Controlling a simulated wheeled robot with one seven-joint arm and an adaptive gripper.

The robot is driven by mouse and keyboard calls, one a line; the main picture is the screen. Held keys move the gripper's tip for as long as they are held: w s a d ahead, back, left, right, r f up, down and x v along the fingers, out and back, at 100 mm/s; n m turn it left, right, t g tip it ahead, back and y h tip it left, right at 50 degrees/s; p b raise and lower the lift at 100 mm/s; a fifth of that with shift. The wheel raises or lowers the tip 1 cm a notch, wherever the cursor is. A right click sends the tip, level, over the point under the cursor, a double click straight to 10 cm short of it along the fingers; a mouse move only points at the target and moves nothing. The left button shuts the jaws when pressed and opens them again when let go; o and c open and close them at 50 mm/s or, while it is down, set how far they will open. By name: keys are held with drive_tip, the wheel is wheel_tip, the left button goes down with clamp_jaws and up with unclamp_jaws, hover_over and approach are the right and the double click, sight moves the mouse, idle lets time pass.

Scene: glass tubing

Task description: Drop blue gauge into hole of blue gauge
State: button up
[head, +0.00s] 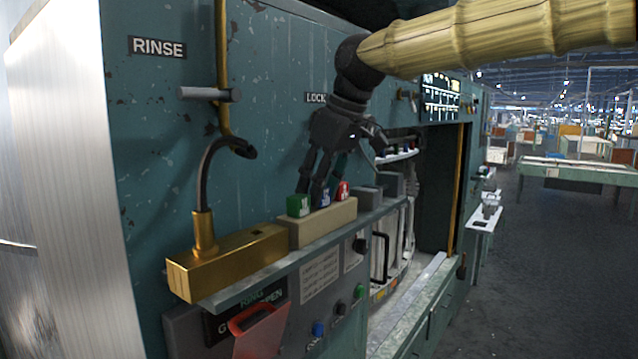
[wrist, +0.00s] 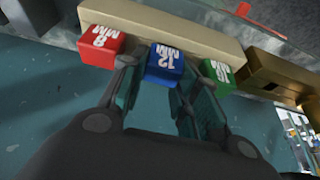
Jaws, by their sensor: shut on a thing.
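The blue gauge (wrist: 165,62), marked 12 MM, is between the two fingertips of my gripper (wrist: 158,72) in the wrist view. In the head view the blue gauge (head: 323,199) shows at the fingertips of my gripper (head: 318,190), between the green and red gauges. My gripper is shut on it. A beige block (head: 325,223) lies right below the gauges; it also shows in the wrist view (wrist: 190,32). The hole for the blue gauge is hidden, and I cannot tell how far the gauge sits in it.
The green gauge (head: 298,206) and red gauge (head: 342,190) stand close on either side at the block. A brass block (head: 228,262) with a curved hose is to the left on the shelf. Grey boxes (head: 386,184) are to the right. The teal panel (head: 265,120) rises close behind.

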drive_tip(key=shift+f, duration=0.1)
drive_tip(key=o, duration=1.2)
drive_tip(key=v, duration=1.2)
drive_tip(key=shift+d, duration=0.1)
